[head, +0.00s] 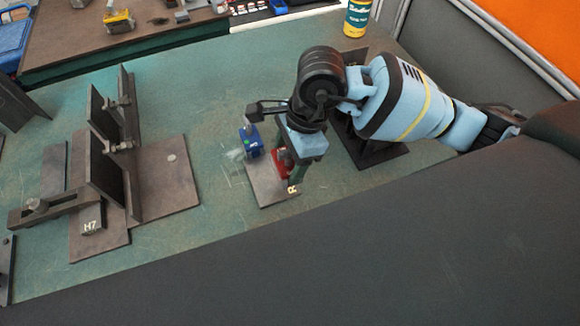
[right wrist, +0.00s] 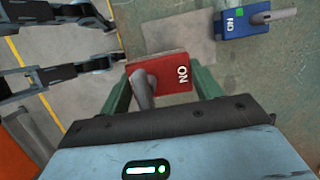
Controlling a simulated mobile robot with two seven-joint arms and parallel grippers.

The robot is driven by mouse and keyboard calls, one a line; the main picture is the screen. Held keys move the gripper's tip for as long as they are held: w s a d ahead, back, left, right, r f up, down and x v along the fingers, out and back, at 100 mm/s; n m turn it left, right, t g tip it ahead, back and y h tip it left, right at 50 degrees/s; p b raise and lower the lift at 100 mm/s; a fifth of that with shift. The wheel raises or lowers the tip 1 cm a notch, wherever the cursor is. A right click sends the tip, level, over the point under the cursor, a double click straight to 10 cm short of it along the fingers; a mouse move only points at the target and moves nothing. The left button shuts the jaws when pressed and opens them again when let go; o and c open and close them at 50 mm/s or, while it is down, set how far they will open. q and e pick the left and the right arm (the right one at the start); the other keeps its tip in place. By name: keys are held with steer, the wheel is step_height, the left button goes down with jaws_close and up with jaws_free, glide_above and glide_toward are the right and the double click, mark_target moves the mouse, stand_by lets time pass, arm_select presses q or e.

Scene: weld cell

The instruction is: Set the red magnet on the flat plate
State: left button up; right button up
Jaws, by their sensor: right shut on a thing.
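The red magnet (head: 279,164) is between the green fingers of my right gripper (head: 290,170), which is shut on it. In the right wrist view, the red magnet (right wrist: 172,68) shows its white marking and a grey lever, with a finger of my right gripper (right wrist: 162,85) on each side. The flat plate (head: 264,190) is a bare grey sheet on the green bench; the magnet overlaps it in the head view. The plate (right wrist: 178,34) also shows in the right wrist view. I cannot tell whether the magnet touches it. My left gripper is not in view.
A blue magnet (head: 251,142) stands close by the plate's far left corner. A dark steel fixture (head: 112,150) with upright plates fills the left of the bench. A dark stand (head: 372,150) is behind my right arm.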

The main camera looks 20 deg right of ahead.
mark_target(287, 170)
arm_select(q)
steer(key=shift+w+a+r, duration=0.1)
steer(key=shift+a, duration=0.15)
arm_select(e)
steer(key=shift+w+a+r, duration=0.1)
steer(key=shift+w+r, duration=0.15)
steer(key=shift+w, duration=0.2)
steer(key=shift+f, duration=0.1)
steer(key=shift+f, duration=0.2)
